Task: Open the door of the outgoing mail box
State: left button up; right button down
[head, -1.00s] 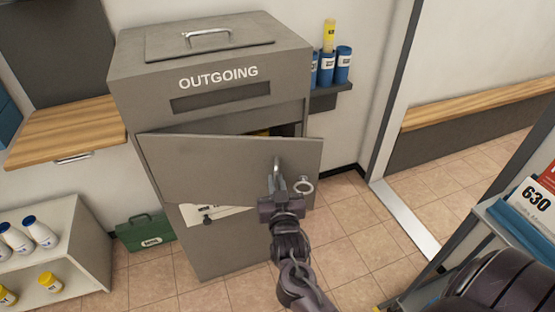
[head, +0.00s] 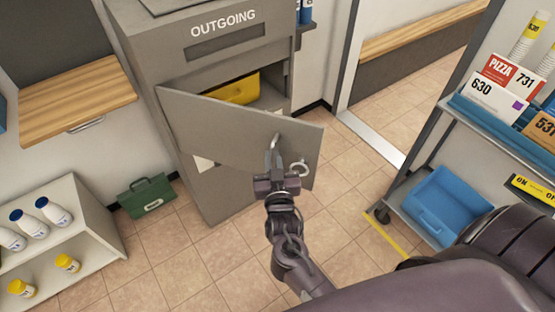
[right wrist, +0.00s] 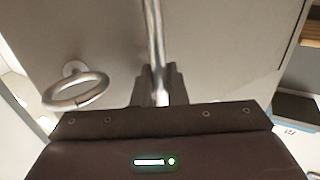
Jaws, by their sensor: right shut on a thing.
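The grey outgoing mail box (head: 222,62) stands at the upper middle of the head view. Its door (head: 220,122) is swung partly open, hinged on the left, with its right edge out toward me. A yellow thing (head: 241,89) shows inside, partly hidden by the door. My right gripper (head: 277,172) is shut on the door's metal handle (head: 275,146); the right wrist view shows the bar of the handle (right wrist: 154,45) between the fingers. A metal ring (right wrist: 78,90) is on the door beside the handle. My left gripper is not in view.
A cart (head: 453,103) with boxes and a blue bin (head: 440,205) stands at the right. A low shelf with bottles (head: 70,225) is at the left, with a green case (head: 146,196) on the floor nearby. Tiled floor is free in front of the mail box.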

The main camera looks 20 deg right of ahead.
jog(key=shift+a, duration=0.1)
dwell(0.3)
jog(key=c, duration=1.5)
grip_release()
jog(key=shift+c, duration=0.2)
jog(key=v, duration=0.7)
jog(key=shift+s+a, duration=0.15)
jog(key=shift+s, duration=0.2)
jog(key=shift+r, duration=0.1)
